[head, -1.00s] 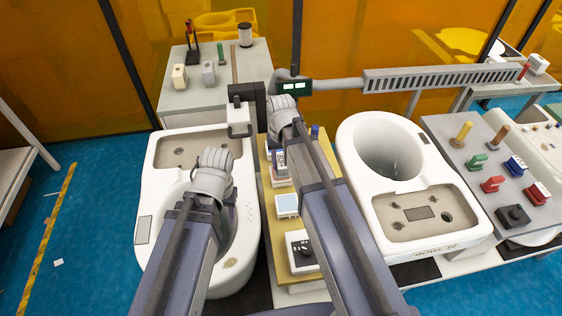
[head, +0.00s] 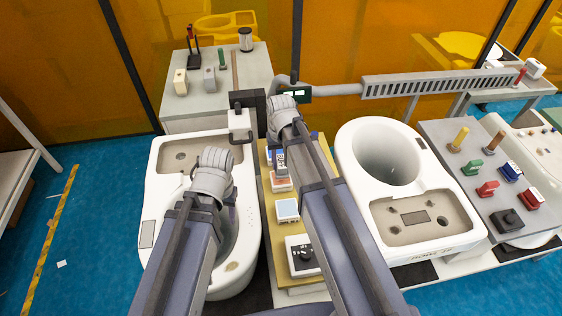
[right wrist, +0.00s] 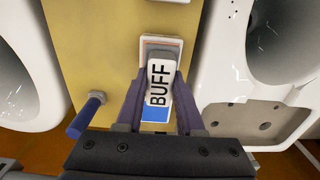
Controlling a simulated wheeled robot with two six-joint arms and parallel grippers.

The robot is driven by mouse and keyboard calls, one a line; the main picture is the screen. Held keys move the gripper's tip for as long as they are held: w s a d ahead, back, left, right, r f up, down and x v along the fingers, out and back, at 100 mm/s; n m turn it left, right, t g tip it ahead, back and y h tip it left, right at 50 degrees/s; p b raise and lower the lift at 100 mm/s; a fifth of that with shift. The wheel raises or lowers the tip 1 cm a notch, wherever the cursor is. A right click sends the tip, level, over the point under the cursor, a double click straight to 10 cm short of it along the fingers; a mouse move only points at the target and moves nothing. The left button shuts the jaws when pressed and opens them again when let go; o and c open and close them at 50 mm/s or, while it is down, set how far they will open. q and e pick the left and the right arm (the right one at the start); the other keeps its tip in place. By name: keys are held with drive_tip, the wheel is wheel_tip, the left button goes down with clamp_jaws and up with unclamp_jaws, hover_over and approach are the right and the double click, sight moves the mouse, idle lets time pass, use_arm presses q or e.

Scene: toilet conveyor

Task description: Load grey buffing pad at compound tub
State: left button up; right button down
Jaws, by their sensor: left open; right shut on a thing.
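My right gripper (right wrist: 155,105) is shut on a block marked BUFF (right wrist: 157,88), white with a blue end. A grey pad (right wrist: 160,55) shows at the block's far end. It is over a white-rimmed tub with orange-brown inside (right wrist: 161,40); I cannot tell whether they touch. In the head view the block (head: 281,159) is partly behind my right arm, and the tub (head: 281,184) lies just below it in the picture. My left gripper (head: 231,196) is open over the left toilet's bowl; its fingers are mostly hidden.
White toilets stand left (head: 160,205) and right (head: 350,150). A panel of coloured handles (head: 470,168) is at the right.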

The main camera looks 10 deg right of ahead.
sight(281, 161)
drive_tip(key=shift+r+p, duration=1.65)
drive_tip(key=shift+r, duration=0.3)
drive_tip(key=shift+f, duration=0.1)
drive_tip(key=shift+f+b, duration=0.8)
drive_tip(key=shift+b, duration=0.1)
drive_tip(key=shift+r, duration=0.15)
